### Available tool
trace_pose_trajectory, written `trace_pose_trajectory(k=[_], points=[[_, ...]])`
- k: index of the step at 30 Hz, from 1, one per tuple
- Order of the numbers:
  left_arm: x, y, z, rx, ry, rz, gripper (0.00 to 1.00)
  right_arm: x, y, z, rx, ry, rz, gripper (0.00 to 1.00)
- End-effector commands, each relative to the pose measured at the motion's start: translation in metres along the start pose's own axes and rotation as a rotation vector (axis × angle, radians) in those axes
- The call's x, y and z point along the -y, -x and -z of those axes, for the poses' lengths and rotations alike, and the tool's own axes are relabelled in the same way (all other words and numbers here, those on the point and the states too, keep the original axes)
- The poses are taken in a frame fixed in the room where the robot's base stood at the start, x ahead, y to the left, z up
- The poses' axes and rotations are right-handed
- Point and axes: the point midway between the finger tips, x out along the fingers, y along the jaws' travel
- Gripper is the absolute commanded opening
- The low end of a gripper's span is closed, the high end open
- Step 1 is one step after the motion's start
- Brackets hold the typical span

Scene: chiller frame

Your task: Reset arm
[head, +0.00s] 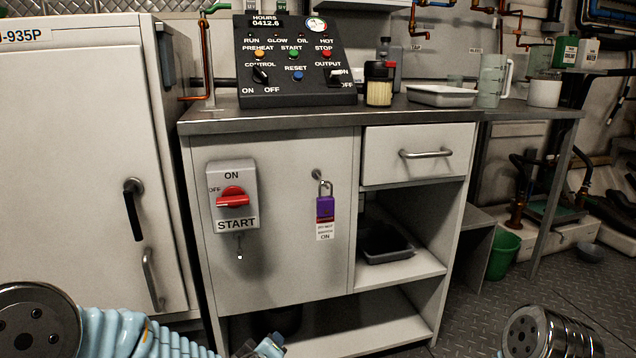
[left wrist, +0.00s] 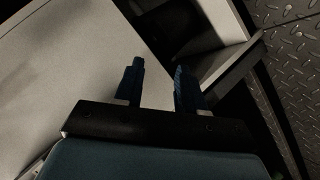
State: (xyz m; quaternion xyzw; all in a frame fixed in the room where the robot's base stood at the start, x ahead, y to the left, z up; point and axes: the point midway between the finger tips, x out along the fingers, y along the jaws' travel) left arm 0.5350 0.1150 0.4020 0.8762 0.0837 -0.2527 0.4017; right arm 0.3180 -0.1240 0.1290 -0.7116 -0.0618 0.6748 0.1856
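My left gripper (left wrist: 161,66) shows in the left wrist view with its two dark blue fingers apart and nothing between them. In the head view, my light blue left arm comes in along the bottom left, and a small part of its end shows at the bottom edge, in front of the cabinet (head: 275,275). The gripper's fingers are not clear there. A metal part of my right arm shows at the bottom right; the right gripper is out of view.
The cabinet front carries a red rotary switch (head: 232,197) and a purple padlock (head: 325,207) with a tag. Open shelves below the drawer (head: 418,153) hold a dark tray (head: 387,243). A control panel (head: 292,65) stands on the counter. A green bucket (head: 503,256) stands on the floor right.

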Motion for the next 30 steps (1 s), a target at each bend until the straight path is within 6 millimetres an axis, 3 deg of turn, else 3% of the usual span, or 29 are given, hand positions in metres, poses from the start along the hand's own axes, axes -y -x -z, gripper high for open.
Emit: trace_pose_trajectory(k=[1, 3, 6, 11, 15, 16, 18, 27, 30], points=[[0.037, -0.013, -0.027, 0.095, -0.063, 0.057, 0.39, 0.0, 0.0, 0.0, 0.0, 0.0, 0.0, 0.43], [0.083, -0.021, -0.064, 0.236, -0.152, 0.115, 0.39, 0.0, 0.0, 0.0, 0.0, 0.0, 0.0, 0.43], [0.141, -0.018, -0.113, 0.431, -0.249, 0.175, 0.39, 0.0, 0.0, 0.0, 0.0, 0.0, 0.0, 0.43], [0.214, 0.009, -0.178, 0.713, -0.349, 0.226, 0.39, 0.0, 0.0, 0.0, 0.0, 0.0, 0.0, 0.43], [0.264, 0.047, -0.225, 0.944, -0.401, 0.239, 0.39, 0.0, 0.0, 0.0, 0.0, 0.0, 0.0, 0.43], [0.263, 0.057, -0.226, 0.975, -0.41, 0.235, 0.39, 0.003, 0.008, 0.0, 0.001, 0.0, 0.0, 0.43], [0.236, 0.07, -0.205, 0.957, -0.414, 0.23, 0.39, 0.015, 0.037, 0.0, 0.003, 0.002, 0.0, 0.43], [0.176, 0.116, -0.16, 0.962, -0.418, 0.227, 0.39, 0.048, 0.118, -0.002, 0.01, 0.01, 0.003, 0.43], [0.163, 0.127, -0.15, 0.964, -0.419, 0.226, 0.39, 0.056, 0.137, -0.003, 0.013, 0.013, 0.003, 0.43]])
